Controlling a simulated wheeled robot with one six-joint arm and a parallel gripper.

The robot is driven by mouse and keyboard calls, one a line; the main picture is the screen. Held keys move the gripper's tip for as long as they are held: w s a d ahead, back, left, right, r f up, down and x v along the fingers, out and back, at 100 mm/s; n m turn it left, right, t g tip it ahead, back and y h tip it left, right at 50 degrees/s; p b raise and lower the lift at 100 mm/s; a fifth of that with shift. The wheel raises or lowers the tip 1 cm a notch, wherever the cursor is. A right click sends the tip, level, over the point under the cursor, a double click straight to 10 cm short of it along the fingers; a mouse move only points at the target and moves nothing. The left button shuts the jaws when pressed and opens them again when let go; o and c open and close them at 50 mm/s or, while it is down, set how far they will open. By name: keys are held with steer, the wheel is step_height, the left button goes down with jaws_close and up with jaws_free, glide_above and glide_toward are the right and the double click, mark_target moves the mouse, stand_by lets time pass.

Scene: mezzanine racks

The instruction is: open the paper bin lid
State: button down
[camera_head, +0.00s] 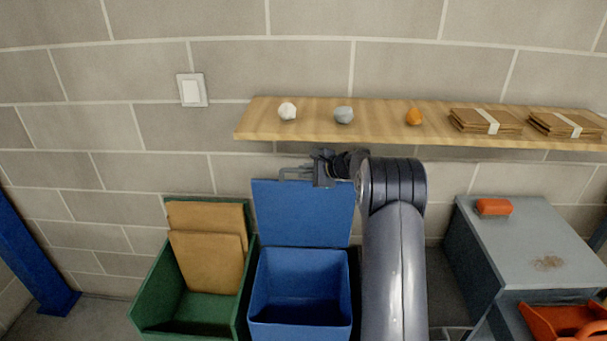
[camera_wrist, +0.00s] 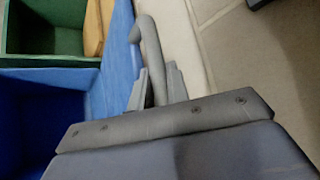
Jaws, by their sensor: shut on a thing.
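The blue bin (camera_head: 300,290) stands on the floor with its inside showing empty. Its blue lid (camera_head: 303,212) is raised and stands about upright at the back, near the wall. A grey bar handle (camera_head: 290,174) is at the lid's top edge. My gripper (camera_head: 308,175) is at this handle, at the lid's upper right. In the wrist view, my gripper (camera_wrist: 160,88) is shut on the handle (camera_wrist: 150,45), which curves up between the fingers. The lid also shows in the wrist view (camera_wrist: 120,55), left of the fingers.
A green bin (camera_head: 150,300) with brown cardboard (camera_head: 207,260) stands left of the blue bin. A wooden shelf (camera_head: 380,122) with crumpled balls and cardboard stacks runs just above my gripper. A grey cabinet (camera_head: 535,240) stands at the right. A blue post (camera_head: 35,255) is at the left.

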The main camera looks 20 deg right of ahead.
stand_by(0.3)
steer(key=c, duration=1.4)
jaws_free()
steer(key=shift+o, duration=0.2)
steer(key=b+v, duration=0.2)
steer(key=v, duration=0.8)
steer(key=shift+s+d+r, duration=0.2)
steer(key=shift+s+r, duration=0.05)
steer(key=shift+r, duration=0.05)
steer(key=shift+w+f, duration=0.1)
